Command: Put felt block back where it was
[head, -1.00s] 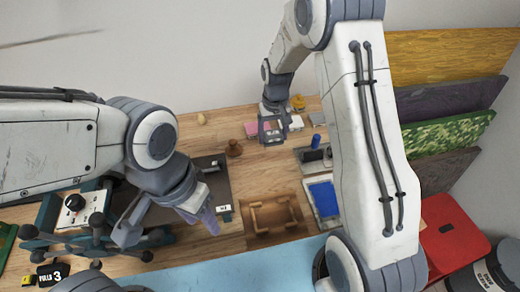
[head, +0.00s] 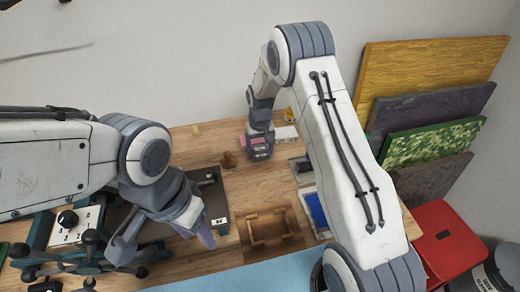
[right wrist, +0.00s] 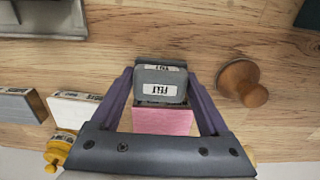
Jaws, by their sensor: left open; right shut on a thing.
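A grey felt block (right wrist: 160,88) with a FELT label, upside down in the picture, is between the purple fingers of my right gripper (right wrist: 163,100) in the right wrist view. A pink block (right wrist: 163,121) shows right beside it; I cannot tell whether they touch. In the head view, my right gripper (head: 260,151) is at the back of the wooden bench, mostly hiding what it holds. My left gripper (head: 163,240) is open and empty at the front left, over the bench near the teal device.
A white block (right wrist: 75,107) and a grey block (right wrist: 18,105) stand in a row beside the pink one. A brown wooden knob (right wrist: 243,83) is close on the other side. A wooden tray (head: 272,228) and blue-filled tray (head: 317,210) lie nearer; bare wood is between.

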